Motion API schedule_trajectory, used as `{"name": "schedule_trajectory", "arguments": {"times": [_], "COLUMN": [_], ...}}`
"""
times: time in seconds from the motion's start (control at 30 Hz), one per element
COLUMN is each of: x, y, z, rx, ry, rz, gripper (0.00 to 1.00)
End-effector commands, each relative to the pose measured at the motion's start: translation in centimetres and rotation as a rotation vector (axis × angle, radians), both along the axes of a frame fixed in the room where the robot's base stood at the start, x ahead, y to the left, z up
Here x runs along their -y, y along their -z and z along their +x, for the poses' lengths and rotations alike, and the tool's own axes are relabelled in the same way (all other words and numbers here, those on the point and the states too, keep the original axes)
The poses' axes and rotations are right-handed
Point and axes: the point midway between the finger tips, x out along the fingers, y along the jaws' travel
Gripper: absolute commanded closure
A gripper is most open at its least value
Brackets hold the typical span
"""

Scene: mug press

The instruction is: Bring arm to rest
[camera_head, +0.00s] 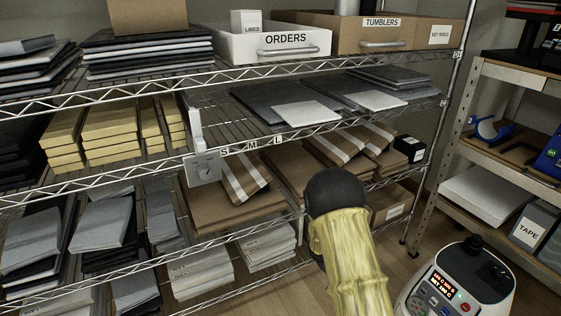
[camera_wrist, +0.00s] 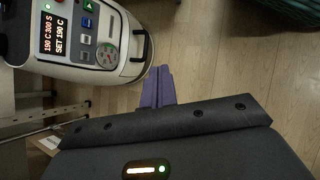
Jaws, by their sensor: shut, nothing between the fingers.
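My gripper (camera_wrist: 159,72) shows in the wrist view as two purple fingers held together, with nothing between them. Its dark grey housing, with a small lit strip, fills the bottom of that view. The fingers point over bare wooden floor, close to the right of the mug press (camera_wrist: 90,40) in the picture. In the head view my arm rises at the lower centre in a yellow sleeve with a dark rounded end, in front of the shelving; the fingers are hidden there. The white and dark mug press (camera_head: 460,285) stands at the lower right, its display lit.
A wire shelf rack (camera_head: 130,175) holds stacked goods and the ORDERS bin (camera_head: 270,46). A second shelf unit (camera_head: 520,75) stands at the right, with a box labelled TAPE (camera_head: 530,228). Wooden floor (camera_wrist: 230,60) is clear right of the fingers in the wrist view.

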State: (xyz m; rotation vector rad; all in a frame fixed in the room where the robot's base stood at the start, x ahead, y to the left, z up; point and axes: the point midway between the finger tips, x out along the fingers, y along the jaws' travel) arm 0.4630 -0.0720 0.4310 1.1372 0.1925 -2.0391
Motion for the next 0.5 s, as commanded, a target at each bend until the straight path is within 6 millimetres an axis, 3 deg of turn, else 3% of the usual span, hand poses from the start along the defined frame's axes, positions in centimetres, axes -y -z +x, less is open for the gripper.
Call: {"name": "schedule_trajectory", "arguments": {"times": [0.03,0.5], "x": [-0.5,-4.8], "y": [-2.1,-15.3], "z": [-0.5,-5.6], "rx": [0.04,0.394], "ry": [0.038,0.362], "rz": [0.039,0.342], "gripper": [1.0,1.0]}}
